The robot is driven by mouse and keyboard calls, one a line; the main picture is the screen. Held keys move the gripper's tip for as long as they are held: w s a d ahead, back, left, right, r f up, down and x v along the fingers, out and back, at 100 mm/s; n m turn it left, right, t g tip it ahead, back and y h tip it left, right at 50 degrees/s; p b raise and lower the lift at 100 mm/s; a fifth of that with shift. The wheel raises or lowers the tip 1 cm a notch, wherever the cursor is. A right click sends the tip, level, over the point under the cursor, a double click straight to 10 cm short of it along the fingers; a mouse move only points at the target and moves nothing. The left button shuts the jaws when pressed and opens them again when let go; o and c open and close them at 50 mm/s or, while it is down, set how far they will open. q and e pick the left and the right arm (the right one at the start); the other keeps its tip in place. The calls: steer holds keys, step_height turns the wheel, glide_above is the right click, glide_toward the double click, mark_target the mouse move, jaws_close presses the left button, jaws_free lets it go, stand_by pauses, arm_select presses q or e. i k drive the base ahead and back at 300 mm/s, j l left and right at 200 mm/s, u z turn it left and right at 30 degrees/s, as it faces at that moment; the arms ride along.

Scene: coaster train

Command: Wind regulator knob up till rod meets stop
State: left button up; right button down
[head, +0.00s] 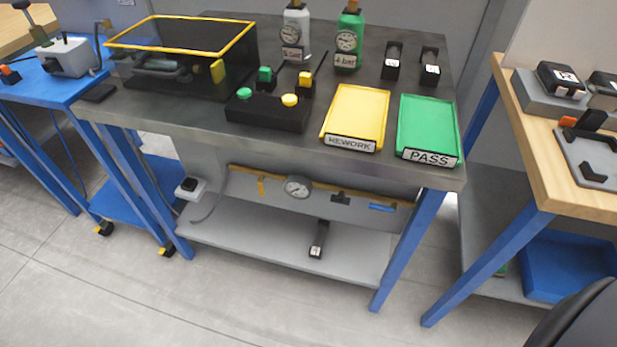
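A round white gauge (298,186) sits on a grey panel below the front edge of the middle bench. A small black part (340,197) is on the same panel to its right, and it may be the regulator knob. A blue handle-like part (382,207) lies further right, and a yellow part (261,186) is to the left of the gauge. I cannot make out the rod or the stop for certain. Neither of my grippers is in view.
The grey benchtop (190,118) holds a yellow-rimmed dark box (185,80), a black button box (268,112), two gauged bottles, a yellow REWORK tray (352,147) and a green PASS tray (430,156). A lower shelf (270,250) is mostly clear. A wooden-topped bench (560,190) stands right.

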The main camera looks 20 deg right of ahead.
mark_target(341, 198)
steer(key=z, duration=1.05)
